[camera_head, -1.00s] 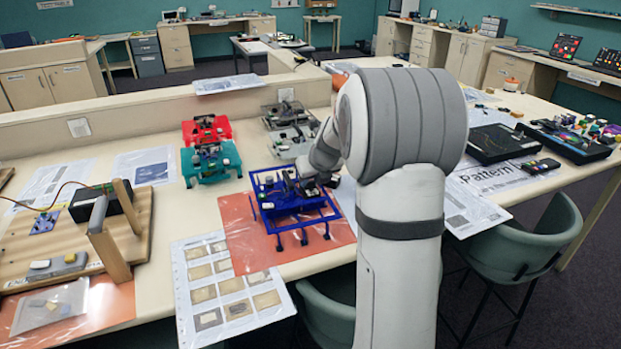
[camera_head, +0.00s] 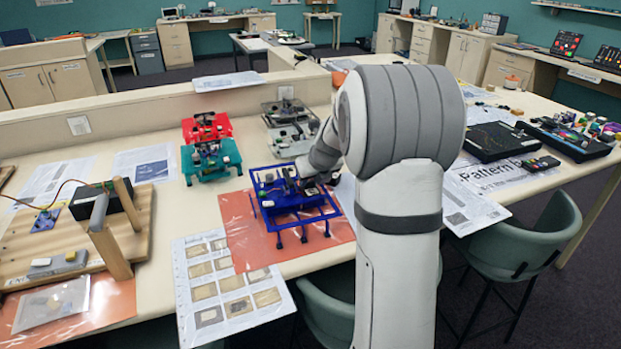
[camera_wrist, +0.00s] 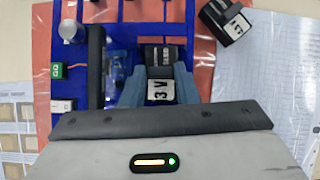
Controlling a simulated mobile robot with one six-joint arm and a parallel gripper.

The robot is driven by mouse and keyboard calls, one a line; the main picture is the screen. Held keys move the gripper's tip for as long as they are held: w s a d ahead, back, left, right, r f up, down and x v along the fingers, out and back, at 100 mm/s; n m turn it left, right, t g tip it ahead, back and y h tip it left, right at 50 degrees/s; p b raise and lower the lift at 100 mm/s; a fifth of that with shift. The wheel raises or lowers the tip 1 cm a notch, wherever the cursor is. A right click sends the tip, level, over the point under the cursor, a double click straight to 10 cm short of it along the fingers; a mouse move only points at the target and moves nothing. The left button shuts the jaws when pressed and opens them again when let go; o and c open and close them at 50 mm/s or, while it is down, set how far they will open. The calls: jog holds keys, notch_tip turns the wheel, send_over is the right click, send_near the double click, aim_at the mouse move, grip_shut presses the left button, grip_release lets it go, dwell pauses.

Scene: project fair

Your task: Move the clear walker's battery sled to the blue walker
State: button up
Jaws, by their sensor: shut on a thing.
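The blue walker (camera_head: 292,222) stands on an orange mat, and its blue frame also fills the middle of the wrist view (camera_wrist: 202,80). My gripper (camera_wrist: 159,72) is over it, shut on a black battery sled (camera_wrist: 159,56) with a white "3 V" label. The sled is at the walker's top; whether it is fully seated I cannot tell. A second black "3 V" block (camera_wrist: 227,20) lies beside the blue walker, at its right.
Red (camera_head: 207,127) and teal (camera_head: 213,164) walkers stand to the left. A sheet of sample cards (camera_head: 226,285) lies at the front edge. A wooden rig (camera_head: 128,235) is at far left. A low partition (camera_head: 130,117) runs behind.

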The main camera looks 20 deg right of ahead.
dwell(0.6)
jog(key=o, duration=1)
jog(key=shift+f, duration=0.1)
jog(key=shift+p, duration=0.35)
notch_tip(320, 180, up, 8)
jog(key=p, duration=0.8)
jog(key=shift+f, duration=0.2)
